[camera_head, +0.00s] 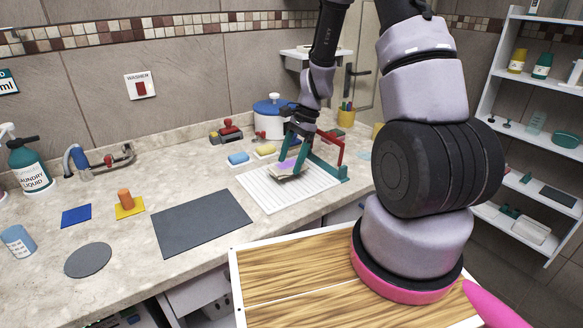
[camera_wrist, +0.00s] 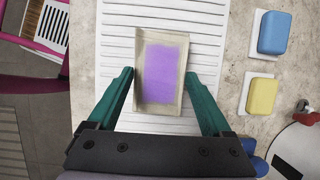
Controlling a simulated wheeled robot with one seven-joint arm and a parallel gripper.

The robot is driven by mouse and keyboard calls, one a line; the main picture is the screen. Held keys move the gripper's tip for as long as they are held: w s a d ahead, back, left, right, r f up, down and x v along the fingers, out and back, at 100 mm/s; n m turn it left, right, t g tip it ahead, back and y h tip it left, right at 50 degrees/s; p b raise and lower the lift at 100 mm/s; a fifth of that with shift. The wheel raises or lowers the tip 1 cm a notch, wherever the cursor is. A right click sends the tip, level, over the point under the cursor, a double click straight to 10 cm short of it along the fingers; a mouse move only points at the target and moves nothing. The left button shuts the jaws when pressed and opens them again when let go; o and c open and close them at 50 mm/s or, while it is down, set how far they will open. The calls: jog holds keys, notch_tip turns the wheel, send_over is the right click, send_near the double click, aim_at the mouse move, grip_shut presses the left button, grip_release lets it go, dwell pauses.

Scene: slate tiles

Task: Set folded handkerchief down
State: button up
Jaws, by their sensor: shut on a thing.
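The folded handkerchief (camera_wrist: 165,75) is a flat beige rectangle with a purple middle. It lies between the two teal fingers of my gripper (camera_wrist: 161,74), which are closed on its long sides. In the head view, the handkerchief (camera_head: 287,171) shows as a thin, slightly tilted bundle at my gripper (camera_head: 292,165). It is over the white ribbed mat (camera_head: 265,192) on the counter, which also shows in the wrist view (camera_wrist: 115,30). I cannot tell whether its underside touches the mat.
A blue sponge (camera_head: 238,158) and a yellow sponge (camera_head: 265,149) lie behind the mat. A red and teal frame (camera_head: 331,155) is at its right. A dark grey mat (camera_head: 200,222) lies to its left. A blue-lidded pot (camera_head: 272,115) stands near the wall.

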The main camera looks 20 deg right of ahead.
jog(key=shift+f, duration=1.35)
jog(key=shift+f, duration=0.15)
jog(key=o, duration=1.3)
jog(key=shift+c, duration=0.2)
jog(key=v, duration=1.2)
notch_tip(320, 180, up, 18)
jog(key=n+t+h, duration=0.1)
jog(key=n+t, duration=0.3)
jog(key=n, duration=0.1)
send_over(292, 163)
jog(key=s+d, duration=0.3)
jog(key=s, duration=0.2)
jog(key=s+r+n+t+h, duration=0.1)
jog(key=s+r+n+t, duration=0.3)
jog(key=s+r, duration=0.5)
jog(key=s+d+n, duration=0.1)
jog(key=s, duration=0.2)
jog(key=shift+t, duration=0.3)
